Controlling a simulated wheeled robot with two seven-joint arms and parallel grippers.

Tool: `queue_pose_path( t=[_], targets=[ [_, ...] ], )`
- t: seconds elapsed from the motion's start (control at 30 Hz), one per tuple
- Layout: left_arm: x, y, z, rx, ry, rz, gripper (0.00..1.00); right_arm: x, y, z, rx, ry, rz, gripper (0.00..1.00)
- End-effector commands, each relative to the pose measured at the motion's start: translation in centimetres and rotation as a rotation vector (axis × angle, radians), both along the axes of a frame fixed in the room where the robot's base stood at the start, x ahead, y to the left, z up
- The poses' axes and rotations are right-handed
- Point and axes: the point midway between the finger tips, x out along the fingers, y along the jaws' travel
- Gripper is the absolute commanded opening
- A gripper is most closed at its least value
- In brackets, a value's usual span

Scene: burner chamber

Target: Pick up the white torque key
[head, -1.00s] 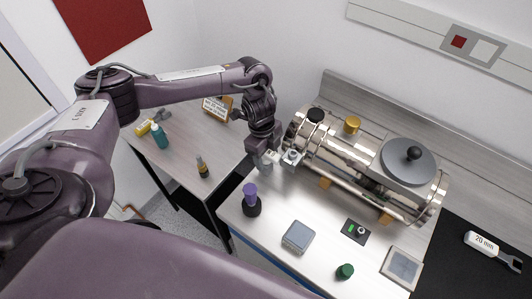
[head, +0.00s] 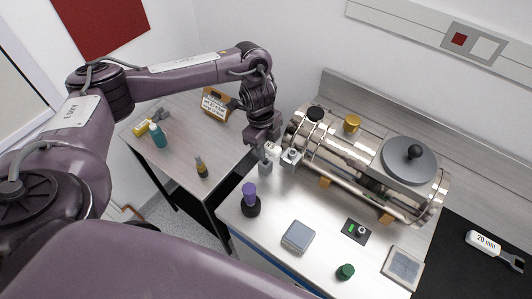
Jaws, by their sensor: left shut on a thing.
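My left gripper (head: 266,158) points down at the left end of the metal chamber, above the bench. It is shut on a small white piece (head: 270,149), which I take to be the white torque key; the fingers hide most of it. A small pale metal fitting (head: 291,156) sits just right of the gripper, against the chamber end. My right gripper is not in view.
The steel burner chamber (head: 350,172) lies on the bench. A purple-topped item (head: 250,195), a grey box (head: 298,237), a green knob (head: 345,272) and a tablet-like panel (head: 403,266) stand in front. A white 20 mm wrench (head: 484,242) lies on a black mat.

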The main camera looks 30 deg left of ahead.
Motion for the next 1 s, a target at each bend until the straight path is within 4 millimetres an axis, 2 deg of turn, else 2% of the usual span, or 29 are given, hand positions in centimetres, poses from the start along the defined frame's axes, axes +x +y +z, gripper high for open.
queue_pose_path(
  t=[0.13,0.2,0.6,0.8,1.0],
  targets=[
    [0.2,0.0,3.2,-0.001,-0.008,-0.001,0.01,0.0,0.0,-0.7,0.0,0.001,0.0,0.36],
    [0.3,0.0,5.0,0.001,-0.009,-0.003,0.01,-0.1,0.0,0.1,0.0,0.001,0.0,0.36],
    [0.2,0.0,12.8,0.001,-0.008,-0.002,0.01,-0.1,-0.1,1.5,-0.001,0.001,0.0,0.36],
    [0.1,0.0,15.3,0.0,-0.005,0.0,0.01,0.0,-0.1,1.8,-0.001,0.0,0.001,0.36],
    [0.1,0.0,16.7,0.0,-0.002,-0.001,0.01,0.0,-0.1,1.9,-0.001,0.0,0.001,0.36]
  ],
)
